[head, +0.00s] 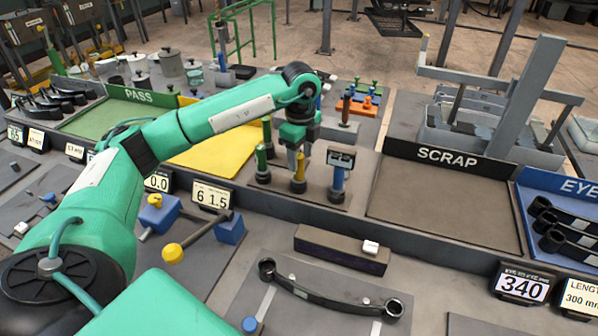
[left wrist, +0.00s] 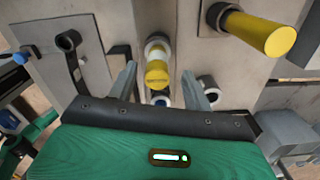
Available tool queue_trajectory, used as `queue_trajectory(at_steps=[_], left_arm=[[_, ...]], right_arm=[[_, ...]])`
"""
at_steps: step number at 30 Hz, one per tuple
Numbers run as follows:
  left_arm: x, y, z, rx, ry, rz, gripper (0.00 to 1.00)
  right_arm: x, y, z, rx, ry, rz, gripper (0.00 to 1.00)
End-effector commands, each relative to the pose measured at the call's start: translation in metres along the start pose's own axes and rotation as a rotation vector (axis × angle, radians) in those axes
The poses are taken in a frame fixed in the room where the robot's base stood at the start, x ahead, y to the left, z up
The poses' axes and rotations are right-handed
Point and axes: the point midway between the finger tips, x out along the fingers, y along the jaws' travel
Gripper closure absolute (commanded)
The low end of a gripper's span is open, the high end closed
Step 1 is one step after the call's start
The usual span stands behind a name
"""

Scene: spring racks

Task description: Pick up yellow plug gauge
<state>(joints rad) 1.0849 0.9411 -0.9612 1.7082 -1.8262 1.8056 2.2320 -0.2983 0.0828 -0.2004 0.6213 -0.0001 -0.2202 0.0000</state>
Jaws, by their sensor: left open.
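The yellow plug gauge (head: 299,168) stands upright on a dark base plate near the middle of the head view. My left gripper (head: 297,146) is directly above it, pointing down, with its fingers around or very near the gauge's top. In the left wrist view, a yellow cylinder with a pale section (left wrist: 157,72) shows between the spread fingers of my left gripper (left wrist: 160,80), with gaps on both sides. The gripper is open. I cannot tell whether a finger touches the gauge. My right gripper is not in view.
A yellow mat (head: 215,150) lies to the left. The SCRAP tray (head: 440,205) is to the right.

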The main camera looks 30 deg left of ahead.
Motion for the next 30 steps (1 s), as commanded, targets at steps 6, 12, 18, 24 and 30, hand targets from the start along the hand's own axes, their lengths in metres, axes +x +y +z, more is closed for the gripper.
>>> queue_trajectory(at_steps=[6,12,18,24,30], left_arm=[[0.029,0.004,0.002,0.0,0.0,0.003,0.5],[0.038,0.004,0.002,0.0,0.001,0.0,0.5],[0.038,0.004,0.002,0.0,0.0,0.0,0.64],[0.038,0.004,0.002,0.0,0.0,0.0,0.95],[0.037,0.003,0.002,0.0,0.001,-0.001,0.95]], right_arm=[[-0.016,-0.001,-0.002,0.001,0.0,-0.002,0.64],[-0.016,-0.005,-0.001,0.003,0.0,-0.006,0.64],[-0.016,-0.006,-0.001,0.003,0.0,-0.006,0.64],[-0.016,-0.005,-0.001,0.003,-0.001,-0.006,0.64],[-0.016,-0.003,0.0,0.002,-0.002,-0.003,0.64]])
